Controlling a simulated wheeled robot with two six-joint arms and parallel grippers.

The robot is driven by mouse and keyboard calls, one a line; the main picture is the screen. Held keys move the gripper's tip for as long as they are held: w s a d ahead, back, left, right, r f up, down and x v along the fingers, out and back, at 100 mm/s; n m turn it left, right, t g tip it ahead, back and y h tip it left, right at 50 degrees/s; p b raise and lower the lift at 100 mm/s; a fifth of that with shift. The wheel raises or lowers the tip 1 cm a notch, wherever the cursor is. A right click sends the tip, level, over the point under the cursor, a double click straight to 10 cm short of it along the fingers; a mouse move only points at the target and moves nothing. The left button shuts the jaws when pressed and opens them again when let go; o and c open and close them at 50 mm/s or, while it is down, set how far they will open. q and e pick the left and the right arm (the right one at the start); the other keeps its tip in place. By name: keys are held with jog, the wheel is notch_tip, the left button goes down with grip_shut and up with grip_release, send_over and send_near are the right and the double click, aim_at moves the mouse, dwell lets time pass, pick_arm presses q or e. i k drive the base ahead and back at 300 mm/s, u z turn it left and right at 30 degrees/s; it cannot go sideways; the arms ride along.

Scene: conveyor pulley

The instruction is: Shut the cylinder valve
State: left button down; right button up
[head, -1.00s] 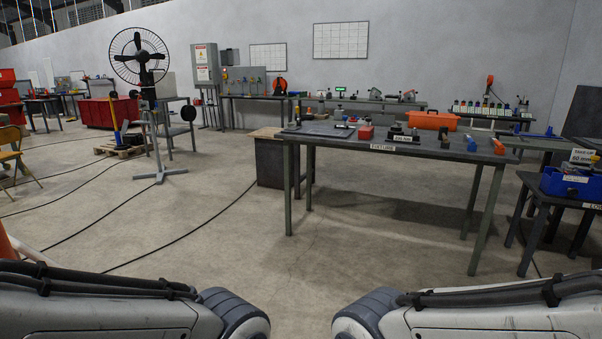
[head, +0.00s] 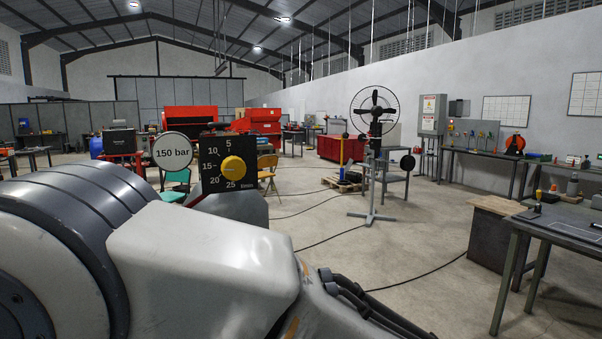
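A round white sign reading "150 bar" (head: 173,151) and a black dial plate with a yellow knob (head: 233,168) stand at left of centre. The dial is marked in l/min, from 5 to 25. No cylinder valve can be made out; what lies below the sign and dial is hidden behind my white and grey arm, which fills the lower left. Neither of my grippers is in view.
A grey-topped table (head: 560,228) stands at the right edge, with a wooden-topped cabinet (head: 490,232) beside it. A stand fan (head: 375,115) and red bins (head: 340,148) are farther back. Cables cross the open concrete floor in the middle.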

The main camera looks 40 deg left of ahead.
aim_at(219, 127)
jog(key=u, duration=0.75)
jog(key=i, duration=0.35)
jog(key=u, duration=0.35)
